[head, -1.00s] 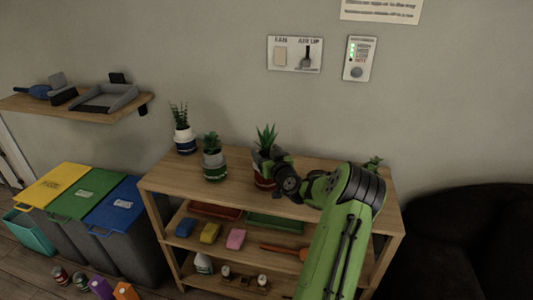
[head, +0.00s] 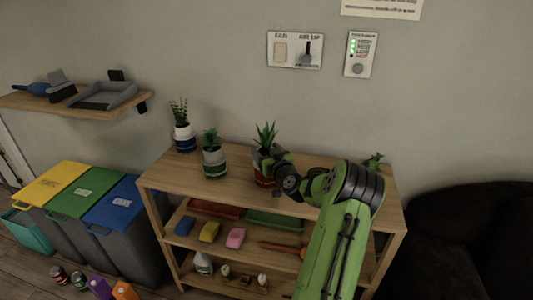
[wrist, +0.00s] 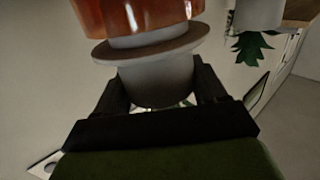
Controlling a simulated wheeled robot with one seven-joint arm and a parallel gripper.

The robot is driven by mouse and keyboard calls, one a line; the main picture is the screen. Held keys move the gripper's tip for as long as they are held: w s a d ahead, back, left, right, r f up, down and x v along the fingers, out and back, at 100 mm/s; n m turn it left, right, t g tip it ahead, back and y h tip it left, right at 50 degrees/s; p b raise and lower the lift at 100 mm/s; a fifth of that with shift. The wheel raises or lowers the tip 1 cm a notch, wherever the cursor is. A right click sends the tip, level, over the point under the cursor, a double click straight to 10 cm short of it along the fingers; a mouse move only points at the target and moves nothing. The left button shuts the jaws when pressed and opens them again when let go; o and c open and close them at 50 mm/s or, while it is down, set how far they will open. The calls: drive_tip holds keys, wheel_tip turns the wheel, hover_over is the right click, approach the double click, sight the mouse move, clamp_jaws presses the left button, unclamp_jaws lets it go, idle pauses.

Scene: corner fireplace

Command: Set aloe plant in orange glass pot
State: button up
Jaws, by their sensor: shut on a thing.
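The aloe plant (head: 265,134) stands upright at the top of the shelf unit, with spiky green leaves. In the wrist view its pale grey pot (wrist: 155,85) is between the fingers of my gripper (wrist: 160,92), which is shut on it. The wrist picture is upside down. The orange glass pot (wrist: 165,15) is around the lower part of the grey pot, below its wide rim. A little reddish-orange glass shows under my gripper in the head view (head: 263,181). I cannot tell whether the grey pot is fully seated. The leaves are mostly hidden in the wrist view.
On the same wooden top (head: 225,190) stand a grey-green potted succulent (head: 214,160) and a white-blue potted plant (head: 184,138) to the left. Another small plant (head: 373,160) is partly behind my arm. Colored bins (head: 85,190) stand left; a dark sofa (head: 455,230) is right.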

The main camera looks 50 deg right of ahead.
drive_tip(key=shift+f+b, duration=0.55)
drive_tip(key=shift+b, duration=0.2)
idle(0.8)
drive_tip(key=o, duration=0.9)
drive_tip(key=shift+c, duration=0.2)
drive_tip(key=f+b+v, duration=0.1)
drive_tip(key=v, duration=1.4)
drive_tip(key=shift+s+a+r+b, duration=0.2)
drive_tip(key=shift+s+r+b, duration=0.15)
drive_tip(key=shift+s+r, duration=0.1)
drive_tip(key=shift+w, duration=0.1)
